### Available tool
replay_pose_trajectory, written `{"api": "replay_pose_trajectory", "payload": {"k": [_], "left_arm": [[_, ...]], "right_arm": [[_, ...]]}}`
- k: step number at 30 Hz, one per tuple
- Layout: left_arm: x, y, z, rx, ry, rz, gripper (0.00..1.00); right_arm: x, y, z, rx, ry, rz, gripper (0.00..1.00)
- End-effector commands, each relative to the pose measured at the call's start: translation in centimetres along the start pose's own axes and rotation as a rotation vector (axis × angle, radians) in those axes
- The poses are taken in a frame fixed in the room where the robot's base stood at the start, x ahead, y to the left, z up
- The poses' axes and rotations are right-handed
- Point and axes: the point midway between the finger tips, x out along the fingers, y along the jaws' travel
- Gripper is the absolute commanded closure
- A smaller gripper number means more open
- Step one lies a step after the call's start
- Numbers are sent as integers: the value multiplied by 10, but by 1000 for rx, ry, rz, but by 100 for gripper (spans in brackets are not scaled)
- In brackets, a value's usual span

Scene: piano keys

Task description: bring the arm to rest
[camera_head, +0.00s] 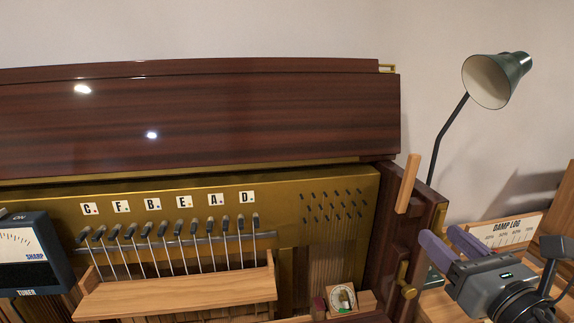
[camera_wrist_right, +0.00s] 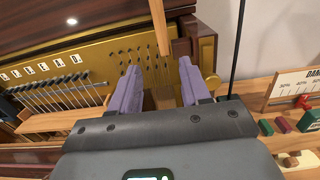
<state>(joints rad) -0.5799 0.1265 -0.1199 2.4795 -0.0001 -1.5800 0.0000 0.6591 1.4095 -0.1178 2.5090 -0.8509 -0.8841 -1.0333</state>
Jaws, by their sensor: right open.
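My right gripper (camera_head: 452,243) is at the right of the head view, beside the dark right-hand post of the piano (camera_head: 388,190). Its two purple fingers are apart, with nothing held between them. In the right wrist view the open fingers (camera_wrist_right: 160,88) point toward the gold plate, with a wooden stick (camera_wrist_right: 161,28) beyond them. The same stick (camera_head: 408,184) stands tilted against the piano's right side in the head view. My left gripper is in neither view.
A green lamp (camera_head: 490,80) rises behind the gripper. A tuner (camera_head: 30,250) is at the far left. A wooden rail (camera_head: 180,292) lies below the row of hammers. A small round gauge (camera_head: 342,298) sits at the front.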

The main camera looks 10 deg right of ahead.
Motion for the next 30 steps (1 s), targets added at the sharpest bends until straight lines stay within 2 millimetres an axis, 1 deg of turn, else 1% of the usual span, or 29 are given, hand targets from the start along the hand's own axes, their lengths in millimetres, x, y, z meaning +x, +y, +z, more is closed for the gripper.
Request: {"api": "replay_pose_trajectory", "payload": {"k": [1, 2, 3, 5, 6, 8, 9, 11, 12, 14, 15, 17, 18, 21, 24, 26, 30], "left_arm": [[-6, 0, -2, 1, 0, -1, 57], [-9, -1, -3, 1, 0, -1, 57], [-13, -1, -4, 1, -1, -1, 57], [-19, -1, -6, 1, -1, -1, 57], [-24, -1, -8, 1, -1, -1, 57], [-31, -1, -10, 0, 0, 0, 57], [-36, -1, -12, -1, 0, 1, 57], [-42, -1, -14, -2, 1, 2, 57], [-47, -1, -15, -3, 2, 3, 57], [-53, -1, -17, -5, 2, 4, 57], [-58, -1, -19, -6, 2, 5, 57], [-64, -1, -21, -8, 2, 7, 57], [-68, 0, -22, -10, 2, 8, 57], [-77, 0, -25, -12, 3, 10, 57], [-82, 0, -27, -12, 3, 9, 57], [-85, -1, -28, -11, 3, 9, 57], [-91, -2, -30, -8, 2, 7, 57]], "right_arm": [[4, 7, -17, 23, 49, 17, 53], [6, 11, -29, 41, 80, 28, 53], [7, 18, -48, 69, 127, 46, 53], [7, 32, -80, 126, 207, 74, 53], [5, 43, -102, 175, 263, 94, 53], [-1, 61, -134, 267, 343, 120, 53], [-6, 73, -153, 334, 393, 129, 53], [-16, 88, -179, 447, 460, 126, 53], [-24, 97, -195, 532, 501, 112, 53], [-36, 109, -217, 675, 561, 74, 53], [-45, 116, -231, 779, 600, 36, 53], [-60, 123, -250, 949, 653, -46, 53], [-70, 127, -263, 1064, 685, -115, 53], [-96, 131, -291, 1334, 738, -315, 53], [-121, 130, -313, 1558, 757, -529, 53], [-134, 128, -324, 1677, 753, -659, 53], [-166, 124, -346, 1924, 704, -981, 53]]}}
